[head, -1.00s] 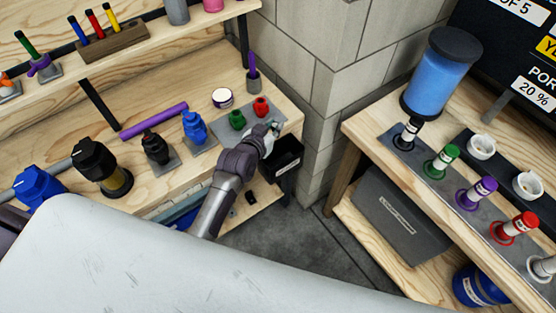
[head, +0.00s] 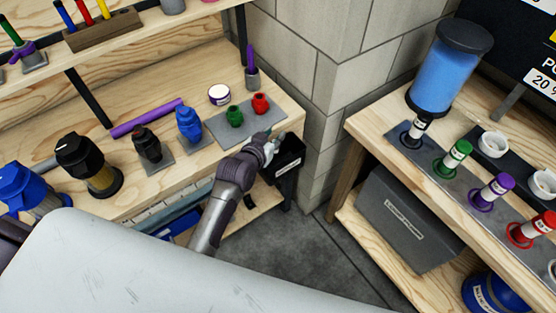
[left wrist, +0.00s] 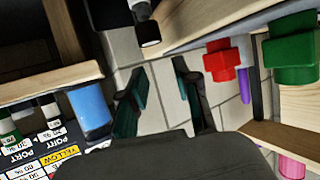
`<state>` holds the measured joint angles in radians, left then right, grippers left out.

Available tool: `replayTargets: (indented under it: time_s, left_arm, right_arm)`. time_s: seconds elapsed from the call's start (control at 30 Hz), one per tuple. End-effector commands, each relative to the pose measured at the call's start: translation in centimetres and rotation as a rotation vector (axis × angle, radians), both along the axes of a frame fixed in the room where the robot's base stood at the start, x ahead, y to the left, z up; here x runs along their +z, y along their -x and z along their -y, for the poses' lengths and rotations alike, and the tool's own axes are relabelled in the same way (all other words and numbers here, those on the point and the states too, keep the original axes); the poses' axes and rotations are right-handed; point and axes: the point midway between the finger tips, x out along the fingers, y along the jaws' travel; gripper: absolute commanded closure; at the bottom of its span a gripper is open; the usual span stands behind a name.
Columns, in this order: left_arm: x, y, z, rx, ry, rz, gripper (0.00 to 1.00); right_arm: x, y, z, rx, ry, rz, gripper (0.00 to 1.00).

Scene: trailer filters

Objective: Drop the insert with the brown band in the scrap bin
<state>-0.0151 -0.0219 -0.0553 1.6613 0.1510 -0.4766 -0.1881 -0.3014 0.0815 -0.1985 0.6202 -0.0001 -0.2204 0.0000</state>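My left gripper (head: 270,140) is at the front corner of the left bench, beside the black bin (head: 288,160) with a pale label. In the left wrist view its two dark fingers (left wrist: 160,90) stand apart, with only grey wall showing between them. A small black and white thing (left wrist: 148,32) shows past the fingertips; I cannot tell what it is. No brown band can be made out. Labelled white inserts with coloured bands, such as the green one (head: 455,155) and the purple one (head: 492,190), stand on the right bench. My right gripper is not in view.
Red (head: 261,104) and green (head: 234,116) knob-like parts sit on a grey plate near the gripper. A blue-filled cylinder (head: 445,75) stands on the right bench, with a grey box (head: 405,220) below. Floor between the benches is clear.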

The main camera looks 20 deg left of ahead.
Motion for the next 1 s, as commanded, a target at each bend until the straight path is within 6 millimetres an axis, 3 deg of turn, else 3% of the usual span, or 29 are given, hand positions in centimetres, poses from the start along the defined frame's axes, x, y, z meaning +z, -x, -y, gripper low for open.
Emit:
replayTargets:
  time_s: [0.07, 0.47, 1.0]
  left_arm:
    - [0.0, 0.0, 0.0, 0.0, 0.0, 0.0, 0.51]
    - [0.2, 0.6, -0.1, 0.0, 0.0, 0.0, 0.51]
    - [3.9, 9.7, -1.4, 0.0, -0.001, -0.002, 0.51]
  right_arm:
    - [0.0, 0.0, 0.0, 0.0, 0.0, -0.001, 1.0]
    - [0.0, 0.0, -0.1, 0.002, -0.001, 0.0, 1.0]
    - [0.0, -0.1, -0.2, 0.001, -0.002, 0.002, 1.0]
